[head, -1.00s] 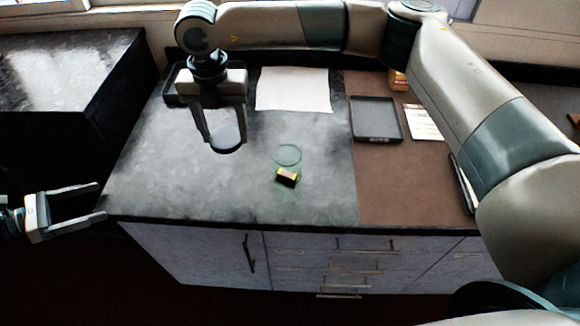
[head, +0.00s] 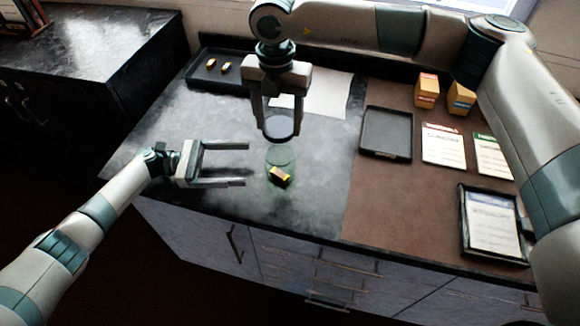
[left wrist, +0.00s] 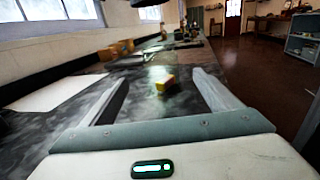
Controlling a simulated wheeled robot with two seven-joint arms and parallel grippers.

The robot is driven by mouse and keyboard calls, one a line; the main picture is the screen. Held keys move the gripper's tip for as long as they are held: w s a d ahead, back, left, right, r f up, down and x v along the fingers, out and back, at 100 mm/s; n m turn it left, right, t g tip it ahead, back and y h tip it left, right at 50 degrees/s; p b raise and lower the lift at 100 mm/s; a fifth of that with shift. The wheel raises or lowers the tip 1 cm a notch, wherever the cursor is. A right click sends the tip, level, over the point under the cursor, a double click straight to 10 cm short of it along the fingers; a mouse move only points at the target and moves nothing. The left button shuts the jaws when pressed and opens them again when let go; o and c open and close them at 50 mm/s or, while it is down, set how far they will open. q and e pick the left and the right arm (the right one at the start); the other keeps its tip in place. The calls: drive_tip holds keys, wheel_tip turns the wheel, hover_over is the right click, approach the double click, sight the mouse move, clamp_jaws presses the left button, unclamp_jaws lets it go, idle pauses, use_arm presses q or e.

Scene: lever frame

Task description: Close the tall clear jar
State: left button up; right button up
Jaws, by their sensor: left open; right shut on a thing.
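The tall clear jar (head: 281,156) stands on the dark counter; its greenish round rim shows best and its walls are faint. A small yellow and black block (head: 280,175) shows through it or at its foot; it also appears in the left wrist view (left wrist: 165,85). My right gripper (head: 281,134) is shut on a dark round lid (head: 279,127), held apart above and just behind the jar's rim. My left gripper (head: 246,164) is open and empty, left of the jar, with its fingers pointing towards it.
A black tray (head: 386,133) lies on the brown mat (head: 350,213), with cards, a framed sheet (head: 493,222) and small boxes (head: 427,90) to its right. A white sheet (head: 335,92) lies behind the lid. A dark tray (head: 205,82) with two small blocks sits at the back left.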

sight(280, 163)
drive_tip(key=shift+a, duration=0.1)
use_arm(q)
drive_tip(key=shift+d, duration=0.1)
drive_tip(key=shift+s+d, duration=0.15)
drive_tip(key=shift+d, duration=2.8)
drive_tip(key=shift+s+d, duration=0.1)
drive_tip(key=shift+d, duration=2.85)
drive_tip(key=shift+c, duration=0.4)
drive_tip(key=c, duration=1.5)
drive_tip(key=shift+c, duration=0.2)
use_arm(e)
drive_tip(key=shift+f, duration=2.5)
